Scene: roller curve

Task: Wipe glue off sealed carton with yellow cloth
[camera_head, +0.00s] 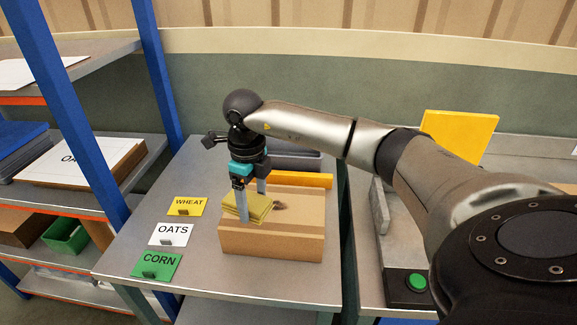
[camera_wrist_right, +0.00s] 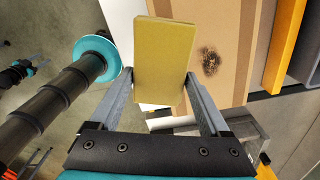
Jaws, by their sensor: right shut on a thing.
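The sealed carton (camera_head: 270,243) is a brown box on the grey table, and its top also shows in the right wrist view (camera_wrist_right: 234,22). A dark brown glue smear (camera_head: 281,206) marks its top; it shows clearly in the wrist view (camera_wrist_right: 210,62). My right gripper (camera_head: 252,198) is shut on the yellow cloth (camera_head: 258,207), a folded pad, also between the fingers in the wrist view (camera_wrist_right: 165,55). The cloth is at the left part of the carton top, left of the smear; I cannot tell whether it touches.
A green button (camera_head: 416,282) is at the right, and blue-posted shelving (camera_head: 165,75) at the left.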

